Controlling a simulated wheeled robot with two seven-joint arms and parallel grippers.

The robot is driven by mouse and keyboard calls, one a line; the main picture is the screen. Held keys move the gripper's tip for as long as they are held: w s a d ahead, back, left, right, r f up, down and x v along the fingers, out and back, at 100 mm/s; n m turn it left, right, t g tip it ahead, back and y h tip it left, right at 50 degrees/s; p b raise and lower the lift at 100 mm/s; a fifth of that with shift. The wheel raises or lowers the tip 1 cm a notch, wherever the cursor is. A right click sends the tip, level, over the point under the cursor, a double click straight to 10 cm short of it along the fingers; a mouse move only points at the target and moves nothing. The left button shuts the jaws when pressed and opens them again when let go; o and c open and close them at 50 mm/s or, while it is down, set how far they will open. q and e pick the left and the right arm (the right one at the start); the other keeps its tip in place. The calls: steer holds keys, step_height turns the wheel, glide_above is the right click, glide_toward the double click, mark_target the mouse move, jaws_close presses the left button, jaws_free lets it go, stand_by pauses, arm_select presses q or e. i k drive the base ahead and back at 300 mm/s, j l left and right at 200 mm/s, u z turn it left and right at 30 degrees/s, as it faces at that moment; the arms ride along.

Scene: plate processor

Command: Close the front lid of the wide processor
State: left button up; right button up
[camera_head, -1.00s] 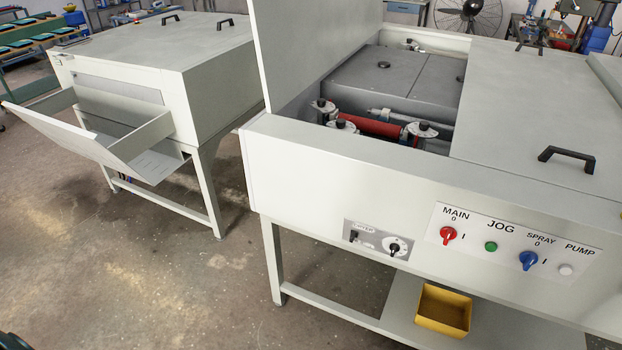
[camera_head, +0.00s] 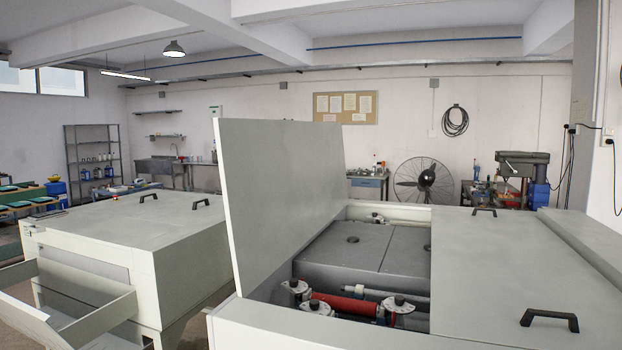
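The wide processor (camera_head: 480,265) stands at the right, a pale grey machine. One of its lids (camera_head: 282,195) stands raised, nearly upright, at the left of its opening. The opening shows a red roller (camera_head: 345,306), several black-knobbed fittings and grey inner covers (camera_head: 345,250). Beside the opening, a flat top panel (camera_head: 510,270) is down, with a black handle (camera_head: 549,319) near its front and another towards the back. The processor's front face is below the picture now. Neither of my grippers is in view.
A second pale machine (camera_head: 125,245) stands at the left, with a sloping tray (camera_head: 75,315) on its near side. A fan (camera_head: 424,182), a drill press (camera_head: 523,170) and shelves (camera_head: 93,158) stand by the back wall. A narrow gap separates the two machines.

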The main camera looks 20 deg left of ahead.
mark_target(282, 181)
steer(key=i+j+z, duration=0.1)
steer(key=j, duration=0.55)
steer(key=i+j+z, duration=0.1)
steer(key=i+j, duration=0.2)
steer(key=j, duration=0.4)
steer(key=i+j+z, duration=0.1)
steer(key=j, duration=0.6)
steer(key=i+j, duration=0.2)
steer(key=j, duration=0.5)
steer(key=i+j+z, duration=0.15)
steer(key=j, duration=0.55)
steer(key=i+j+z, duration=0.1)
steer(key=j, duration=0.6)
steer(key=j+z, duration=0.1)
steer(key=j, duration=0.65)
steer(key=i, duration=0.05)
